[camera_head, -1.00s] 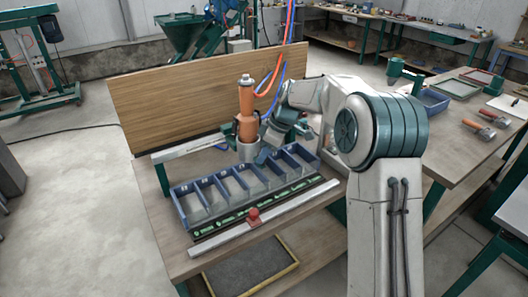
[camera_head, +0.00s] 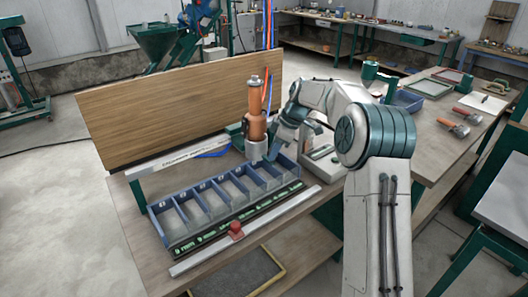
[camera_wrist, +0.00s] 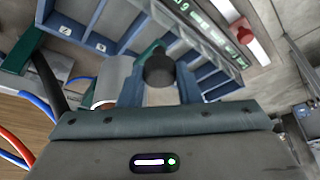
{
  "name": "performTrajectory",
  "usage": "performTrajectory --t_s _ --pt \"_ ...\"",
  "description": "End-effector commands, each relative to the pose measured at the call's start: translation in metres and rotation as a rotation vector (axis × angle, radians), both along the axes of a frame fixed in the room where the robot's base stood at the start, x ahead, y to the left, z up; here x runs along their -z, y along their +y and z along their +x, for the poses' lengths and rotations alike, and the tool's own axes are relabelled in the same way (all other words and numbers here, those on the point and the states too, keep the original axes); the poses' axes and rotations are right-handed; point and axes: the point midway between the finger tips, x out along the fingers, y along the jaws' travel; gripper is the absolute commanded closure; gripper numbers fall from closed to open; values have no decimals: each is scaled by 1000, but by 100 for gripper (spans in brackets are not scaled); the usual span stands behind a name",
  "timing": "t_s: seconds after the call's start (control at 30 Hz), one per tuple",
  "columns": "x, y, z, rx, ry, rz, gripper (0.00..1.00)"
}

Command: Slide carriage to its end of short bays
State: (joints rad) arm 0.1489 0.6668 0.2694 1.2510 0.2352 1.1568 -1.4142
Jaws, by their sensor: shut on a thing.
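The carriage (camera_head: 256,147) is a grey cup-like mount holding an upright orange spray unit (camera_head: 256,112). It stands at the back edge of the blue row of bays (camera_head: 164,230), right of the row's middle. My gripper (camera_head: 275,148) is beside the carriage on its right, its blue fingers low. In the wrist view my gripper (camera_wrist: 160,88) is shut on a dark round handle (camera_wrist: 160,71), apparently the carriage's. The guide rail (camera_head: 175,163) runs behind the bays, its right part hidden by the carriage and my arm.
A black strip with green labels (camera_head: 205,238) fronts the bays. A silver bar (camera_head: 275,212) with a red knob (camera_head: 236,230) lies before it. A wooden board (camera_head: 165,110) stands behind. A pale box (camera_head: 322,162) is to the right. Red and blue hoses (camera_head: 268,60) hang above.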

Motion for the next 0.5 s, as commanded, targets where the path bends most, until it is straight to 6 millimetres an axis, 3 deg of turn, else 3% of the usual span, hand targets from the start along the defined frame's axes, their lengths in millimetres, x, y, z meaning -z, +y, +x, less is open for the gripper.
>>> performTrajectory --t_s 0.2,0.5 --pt "-1 -20 7 2 -2 0 100" --pt "-1 -32 10 6 -4 0 100"
